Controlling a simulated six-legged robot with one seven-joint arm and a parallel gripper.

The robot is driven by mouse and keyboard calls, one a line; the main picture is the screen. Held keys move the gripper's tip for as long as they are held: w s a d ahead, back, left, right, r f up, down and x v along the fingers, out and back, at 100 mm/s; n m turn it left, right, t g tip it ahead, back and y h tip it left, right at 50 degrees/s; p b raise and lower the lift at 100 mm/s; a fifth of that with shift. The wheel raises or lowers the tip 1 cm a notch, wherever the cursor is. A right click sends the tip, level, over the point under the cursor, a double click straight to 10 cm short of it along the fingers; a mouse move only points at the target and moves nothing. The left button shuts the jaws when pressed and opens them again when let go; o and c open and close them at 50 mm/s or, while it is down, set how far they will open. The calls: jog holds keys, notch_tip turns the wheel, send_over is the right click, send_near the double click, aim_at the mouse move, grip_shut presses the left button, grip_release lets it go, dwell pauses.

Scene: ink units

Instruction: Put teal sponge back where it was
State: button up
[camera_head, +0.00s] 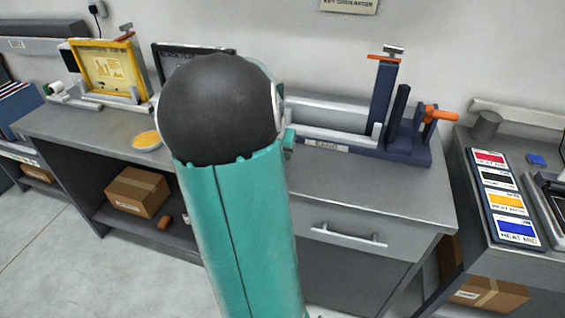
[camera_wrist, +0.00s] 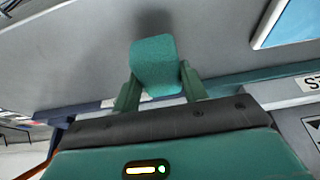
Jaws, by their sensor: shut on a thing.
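In the wrist view the teal sponge (camera_wrist: 155,62) is held between the two fingers of my gripper (camera_wrist: 160,85). My gripper is shut on it, and the sponge stands out past the fingertips. A grey surface lies behind the sponge, with a soft dark shade above it; I cannot tell whether the sponge touches that surface.
The grey bench (camera_head: 330,185) carries a yellow-framed screen (camera_head: 104,66), a round yellow dish (camera_head: 147,140) and a dark blue holder with upright posts (camera_head: 384,95). A second bench at the right holds a strip of colour cards (camera_head: 505,200). Cardboard boxes (camera_head: 138,192) sit below.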

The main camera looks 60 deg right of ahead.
jog(key=shift+s+d+f, duration=0.3)
jog(key=shift+s+f, duration=0.15)
jog(key=shift+f, duration=0.15)
notch_tip(320, 180, down, 4)
jog(key=shift+s+d+r, duration=0.1)
jog(key=shift+r, duration=0.15)
jog(key=o, duration=0.9)
jog(key=shift+r, duration=0.2)
jog(key=v, duration=1.1)
jog(key=shift+r, duration=0.35)
